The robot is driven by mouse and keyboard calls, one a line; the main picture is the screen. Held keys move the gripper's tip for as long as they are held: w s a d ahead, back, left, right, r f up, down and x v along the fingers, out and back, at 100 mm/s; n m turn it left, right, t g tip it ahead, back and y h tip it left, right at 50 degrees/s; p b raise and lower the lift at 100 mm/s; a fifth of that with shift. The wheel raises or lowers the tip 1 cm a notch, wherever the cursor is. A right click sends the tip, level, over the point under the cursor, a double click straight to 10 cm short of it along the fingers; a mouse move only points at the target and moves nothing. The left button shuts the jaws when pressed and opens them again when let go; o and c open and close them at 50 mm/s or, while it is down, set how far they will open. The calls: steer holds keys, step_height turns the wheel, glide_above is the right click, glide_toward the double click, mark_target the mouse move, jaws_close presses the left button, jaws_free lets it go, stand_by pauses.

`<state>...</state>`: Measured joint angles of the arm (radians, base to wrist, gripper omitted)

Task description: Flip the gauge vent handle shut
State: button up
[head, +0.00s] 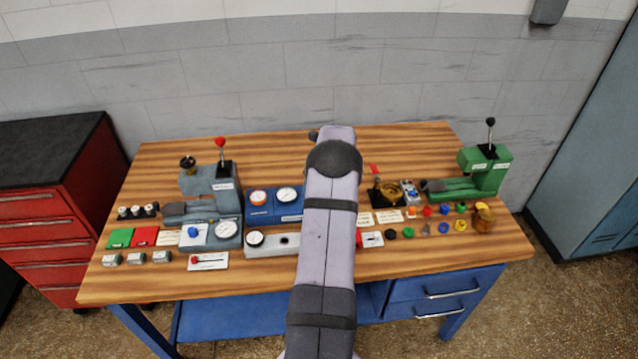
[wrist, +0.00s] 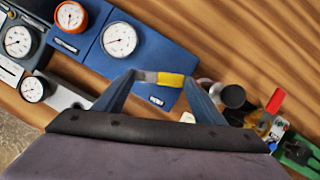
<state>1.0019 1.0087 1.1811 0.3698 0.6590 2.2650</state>
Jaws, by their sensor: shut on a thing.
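A handle with a yellow grip (wrist: 174,80) and a grey metal end lies across the gap between my fingertips in the wrist view, at the edge of the blue gauge panel (wrist: 85,52). I take it for the gauge vent handle. My gripper (wrist: 160,78) is shut on it, with one finger at each end. The handle's pivot is not clear to see. In the head view my arm hides the handle and my gripper; the blue panel (head: 268,216) shows to the left of the arm.
A brass valve with a red lever (wrist: 274,101) stands to the right of my gripper. A dark round knob (wrist: 232,96) is close to my right finger. The wooden bench (head: 265,150) is clear at the back. A green press (head: 485,170) stands at the right.

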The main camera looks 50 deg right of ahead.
steer(key=m+p, duration=0.2)
steer(key=a+p, duration=0.1)
steer(key=shift+s+r+m+g+h, duration=0.2)
steer(key=shift+s+m+g+h, duration=0.1)
steer(key=shift+m+h, duration=0.1)
steer(key=shift+s+a+f+m+p, duration=0.1)
steer(key=shift+m+p, duration=0.7)
steer(key=shift+f+g+h, duration=0.1)
steer(key=shift+g+h, duration=0.2)
steer(key=o, duration=1.5)
steer(key=b+v, duration=0.3)
steer(key=v, duration=0.4)
steer(key=shift+s, duration=0.15)
